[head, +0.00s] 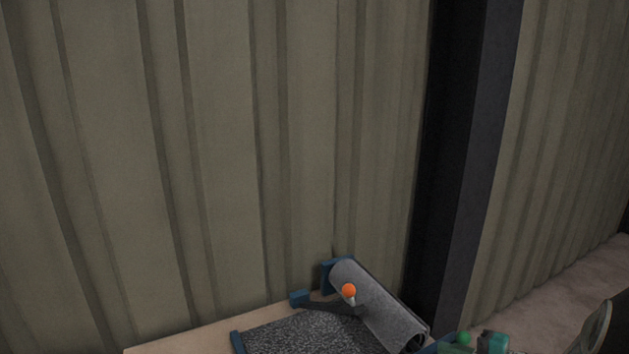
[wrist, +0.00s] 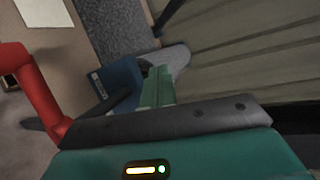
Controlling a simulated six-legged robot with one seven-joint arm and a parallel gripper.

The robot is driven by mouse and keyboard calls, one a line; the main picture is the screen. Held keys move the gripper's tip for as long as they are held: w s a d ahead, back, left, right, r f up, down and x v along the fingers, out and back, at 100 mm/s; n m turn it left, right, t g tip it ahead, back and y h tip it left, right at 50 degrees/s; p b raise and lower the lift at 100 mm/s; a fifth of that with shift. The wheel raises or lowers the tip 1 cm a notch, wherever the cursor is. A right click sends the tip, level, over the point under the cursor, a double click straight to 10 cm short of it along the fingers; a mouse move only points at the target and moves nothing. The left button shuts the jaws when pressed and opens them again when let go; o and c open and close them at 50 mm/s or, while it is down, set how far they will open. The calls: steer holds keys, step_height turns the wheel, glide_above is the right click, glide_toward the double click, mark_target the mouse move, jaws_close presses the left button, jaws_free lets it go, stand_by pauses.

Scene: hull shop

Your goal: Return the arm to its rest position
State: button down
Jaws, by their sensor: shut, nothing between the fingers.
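My gripper (wrist: 158,76) shows in the wrist view as two teal fingers held together in front of a dark bar and a teal housing with a small lit indicator. The fingers are shut with nothing between them. Behind their tips are a blue block (wrist: 122,78) and a grey roll (wrist: 178,56); I cannot tell whether the fingers touch either. In the head view, teal parts at the bottom right edge may belong to my arm, but they are cut off.
A bench (head: 180,342) carries a speckled grey mat (head: 300,334) and a tilted grey roll (head: 385,310), with an orange ball (head: 348,291) by it. A ribbed wall (head: 220,150) and dark post (head: 450,170) stand close behind. A red curved part (wrist: 32,85) is at left.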

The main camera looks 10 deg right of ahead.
steer(key=s+a+r+n+g+h, duration=0.1)
steer(key=s+a+r+n+g, duration=0.2)
steer(key=a, duration=0.4)
steer(key=s+a+r+n+g, duration=0.1)
steer(key=s+a+n+g, duration=0.25)
steer(key=a, duration=0.45)
steer(key=s+a+r+n+h, duration=0.3)
steer(key=s+r+n+h, duration=0.3)
steer(key=s+h, duration=0.1)
steer(key=shift+s+r+t+h, duration=0.15)
steer(key=shift+r+t+h, duration=0.1)
steer(key=shift+t+h, duration=0.35)
steer(key=shift+s+a, duration=0.1)
steer(key=shift+s, duration=0.1)
